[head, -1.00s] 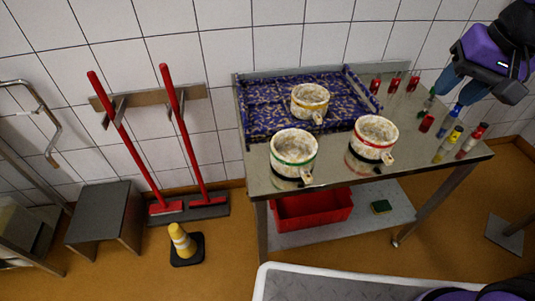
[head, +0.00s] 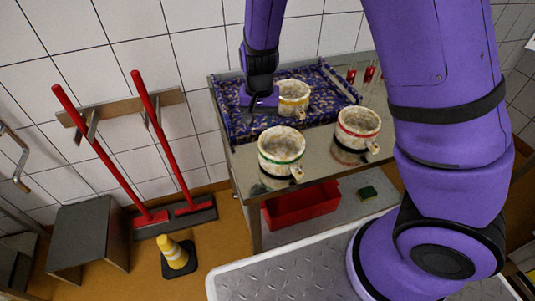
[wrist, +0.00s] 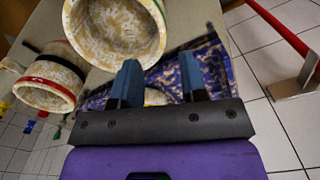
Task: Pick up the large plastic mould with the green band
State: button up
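The large mould with the green band (head: 282,152) is whitish, mottled and open-topped, and stands upright at the table's front left corner. In the wrist view the green-band mould (wrist: 112,32) is large at the top, beyond the fingertips and apart from them. My gripper (wrist: 160,78) is open, with two blue fingers and nothing held between them. In the head view my gripper (head: 262,104) is behind the green-band mould, over the patterned tray at the left of the yellow-band mould (head: 293,98). Its fingers are partly hard to make out there.
The red-band mould (head: 356,134) stands right of the green one. The blue patterned tray (head: 232,120) lies at the back of the metal table (head: 247,168). Small red-capped items (head: 369,74) are at the back right. A red crate (head: 300,205) sits on the lower shelf.

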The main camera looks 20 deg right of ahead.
aim_at(260, 142)
jog(key=shift+a+f, duration=0.15)
jog(key=shift+f, duration=0.25)
notch_tip(260, 142, down, 4)
jog(key=shift+a+f, duration=0.1)
jog(key=shift+f, duration=3.05)
grip_shut()
